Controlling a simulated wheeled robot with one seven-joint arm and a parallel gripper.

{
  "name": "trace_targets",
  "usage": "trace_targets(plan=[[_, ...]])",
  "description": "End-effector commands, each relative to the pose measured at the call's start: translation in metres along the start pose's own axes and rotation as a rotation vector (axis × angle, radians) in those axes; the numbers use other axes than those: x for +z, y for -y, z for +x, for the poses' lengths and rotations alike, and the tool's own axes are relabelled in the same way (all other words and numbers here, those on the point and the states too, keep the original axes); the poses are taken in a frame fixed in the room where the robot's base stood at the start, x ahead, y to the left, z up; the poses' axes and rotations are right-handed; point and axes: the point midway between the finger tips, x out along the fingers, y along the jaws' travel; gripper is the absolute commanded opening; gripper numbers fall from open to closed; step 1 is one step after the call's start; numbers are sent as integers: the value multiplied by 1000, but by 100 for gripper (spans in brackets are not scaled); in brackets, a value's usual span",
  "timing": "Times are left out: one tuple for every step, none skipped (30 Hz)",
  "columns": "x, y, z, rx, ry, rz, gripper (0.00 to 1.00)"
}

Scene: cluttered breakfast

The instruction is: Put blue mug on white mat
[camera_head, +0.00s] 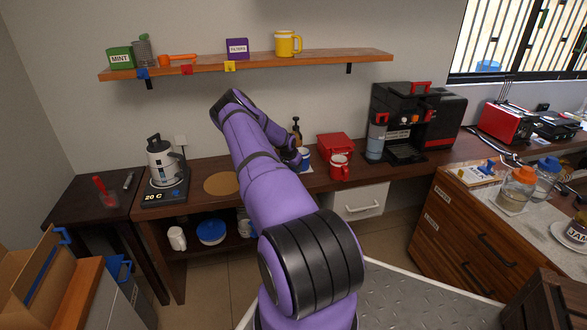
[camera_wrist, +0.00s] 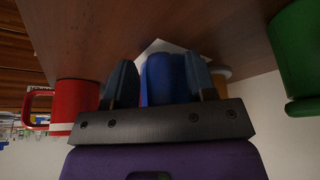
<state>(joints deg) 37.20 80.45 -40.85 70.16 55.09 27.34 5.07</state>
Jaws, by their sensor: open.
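The blue mug (camera_wrist: 163,80) is between the two fingers of my gripper (camera_wrist: 160,62) in the wrist view. The fingers are open, one on each side of it. A corner of the white mat (camera_wrist: 160,45) shows just beyond the mug on the dark wooden counter. Whether the mug rests on the mat or is beside it, I cannot tell. In the head view, my arm hides most of this spot. Only a small blue and white patch shows beside my wrist, left of the red mug.
A red mug (camera_head: 339,168) stands close by on the right in the head view, with a red box (camera_head: 335,146) behind it. A coffee machine (camera_head: 408,125) is farther right. A green object (camera_wrist: 297,60) is near in the wrist view. A round brown mat (camera_head: 221,183) lies bare.

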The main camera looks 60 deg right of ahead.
Motion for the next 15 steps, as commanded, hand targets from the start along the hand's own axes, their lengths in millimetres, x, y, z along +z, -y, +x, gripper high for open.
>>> trace_targets(plan=[[-1, 0, -2, 0, -1, 0, 51], [-1, 0, -4, -1, -1, 0, 51], [-2, 1, -7, -1, -1, 0, 51], [-2, 1, -9, -1, -1, 1, 51], [-2, 0, -12, -1, -1, 1, 51], [-2, 1, -18, -1, -1, 1, 51], [-2, 1, -22, -2, -2, 1, 51], [-2, 1, -27, -1, -1, 1, 51], [-2, 1, -34, -2, -1, 1, 51], [-2, 1, -40, -3, -1, 2, 51], [-1, 1, -46, -2, -1, 1, 51], [-2, 2, -54, -3, -1, 1, 51], [-1, 1, -59, -2, -1, 0, 51], [-1, 1, -65, -3, -1, 0, 51], [-1, 1, -72, -2, 0, 1, 51]])
